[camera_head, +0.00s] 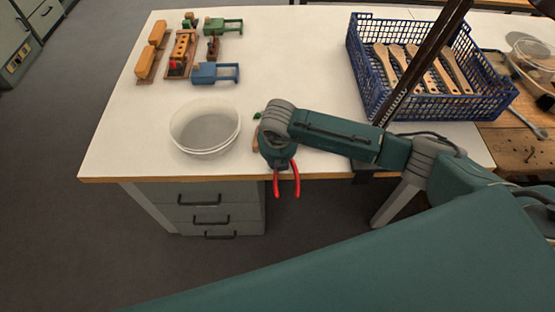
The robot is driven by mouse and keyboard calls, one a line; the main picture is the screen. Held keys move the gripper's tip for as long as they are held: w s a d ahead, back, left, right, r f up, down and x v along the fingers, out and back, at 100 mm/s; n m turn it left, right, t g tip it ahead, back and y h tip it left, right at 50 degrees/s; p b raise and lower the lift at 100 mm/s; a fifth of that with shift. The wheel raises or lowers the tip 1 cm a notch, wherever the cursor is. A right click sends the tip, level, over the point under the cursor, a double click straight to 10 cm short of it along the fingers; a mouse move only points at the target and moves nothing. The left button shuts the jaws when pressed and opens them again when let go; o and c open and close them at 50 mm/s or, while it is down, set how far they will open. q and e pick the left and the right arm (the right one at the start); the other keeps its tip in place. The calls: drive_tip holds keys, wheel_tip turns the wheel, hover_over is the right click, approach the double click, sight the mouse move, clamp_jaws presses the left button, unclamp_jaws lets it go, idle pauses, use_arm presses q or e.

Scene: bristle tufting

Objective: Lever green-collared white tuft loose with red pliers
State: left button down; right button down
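My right arm comes in from the right, and its gripper (277,157) is at the table's front edge. The red pliers (284,183) are at this gripper, their two red handles pointing toward me past the edge. The gripper appears shut on them, though its fingers are mostly hidden by the wrist. The pliers' jaws are hidden. A small green piece (257,116) shows just left of the wrist, with a sliver of brown wood (257,139) below it. I cannot make out a white tuft or a green collar. My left gripper is not in view.
A white bowl (176,137) stands left of the gripper. Small green, blue and orange fixtures and wooden blocks (180,52) lie at the back left. A blue crate (396,113) with several wooden brush handles stands right. The table (290,50) is clear in the back middle.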

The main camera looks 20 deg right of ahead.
sight(278, 175)
drive_tip(key=shift+s+f+b, duration=0.25)
drive_tip(key=shift+b, duration=0.05)
idle(0.9)
drive_tip(key=shift+s+a+r+p, duration=0.1)
drive_tip(key=shift+s+a+p, duration=0.1)
drive_tip(key=shift+s+p, duration=0.4)
drive_tip(key=shift+s+a+r, duration=0.1)
drive_tip(key=shift+s+a, duration=0.05)
drive_tip(key=shift+s, duration=0.45)
drive_tip(key=shift+s+a, duration=0.1)
drive_tip(key=shift+s, duration=0.15)
drive_tip(key=shift+s+a+r+p, duration=0.2)
drive_tip(key=shift+s+p, duration=0.2)
drive_tip(key=shift+s, duration=0.25)
drive_tip(key=shift+r, duration=0.1)
drive_tip(key=shift+w+p+v, duration=0.2)
drive_tip(key=shift+p+v, duration=0.4)
drive_tip(key=shift+v, duration=0.3)
drive_tip(key=shift+w+p+v, duration=0.2)
drive_tip(key=shift+p+v, duration=0.4)
drive_tip(key=shift+v, duration=0.35)
drive_tip(key=shift+w+p+v, duration=0.2)
drive_tip(key=shift+p+v, duration=0.4)
drive_tip(key=shift+v, duration=0.3)
